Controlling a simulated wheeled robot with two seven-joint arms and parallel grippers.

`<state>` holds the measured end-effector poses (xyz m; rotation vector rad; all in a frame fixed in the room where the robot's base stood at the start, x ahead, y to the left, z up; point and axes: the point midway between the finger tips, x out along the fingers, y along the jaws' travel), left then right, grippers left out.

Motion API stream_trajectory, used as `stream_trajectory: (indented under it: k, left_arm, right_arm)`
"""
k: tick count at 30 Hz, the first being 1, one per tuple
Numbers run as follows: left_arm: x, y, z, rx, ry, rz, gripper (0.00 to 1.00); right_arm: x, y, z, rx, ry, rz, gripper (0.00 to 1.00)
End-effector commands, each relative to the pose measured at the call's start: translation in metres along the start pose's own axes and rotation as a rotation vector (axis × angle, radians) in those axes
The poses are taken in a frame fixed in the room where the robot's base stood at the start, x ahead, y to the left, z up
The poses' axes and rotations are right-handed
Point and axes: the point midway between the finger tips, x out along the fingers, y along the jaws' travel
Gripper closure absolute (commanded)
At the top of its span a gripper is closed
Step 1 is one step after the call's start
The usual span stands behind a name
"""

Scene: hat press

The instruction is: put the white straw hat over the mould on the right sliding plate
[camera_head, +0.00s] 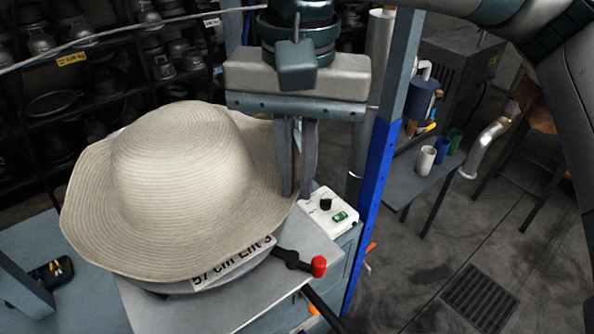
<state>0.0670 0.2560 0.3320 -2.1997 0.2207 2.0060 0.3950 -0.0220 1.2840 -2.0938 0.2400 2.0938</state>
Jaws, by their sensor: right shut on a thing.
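The white straw hat (185,165), cream-coloured with a wide wavy brim, is crown up over the sliding plate (195,312). A grey rounded base with a "57 cm" label (235,262) shows under the front of the brim; the rest of the mould is hidden by the hat. I cannot tell whether the hat rests fully on it. My right gripper (297,190) comes down from above, its two fingers close together and shut on the hat's right brim. My left gripper is not in view.
A lever with a red knob (319,266) and a white control box (328,208) are right of the hat. A blue post (372,210) stands close to my right gripper. Shelves of dark moulds (60,90) are behind, and a bench with cups (426,160) is at right.

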Motion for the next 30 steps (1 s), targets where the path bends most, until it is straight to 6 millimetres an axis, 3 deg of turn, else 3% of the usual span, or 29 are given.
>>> stream_trajectory:
  k: [30]
  left_arm:
    - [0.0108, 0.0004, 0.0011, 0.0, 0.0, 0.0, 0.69]
  right_arm:
    - [0.0028, 0.0, 0.0002, 0.0, 0.0, 0.0, 1.0]
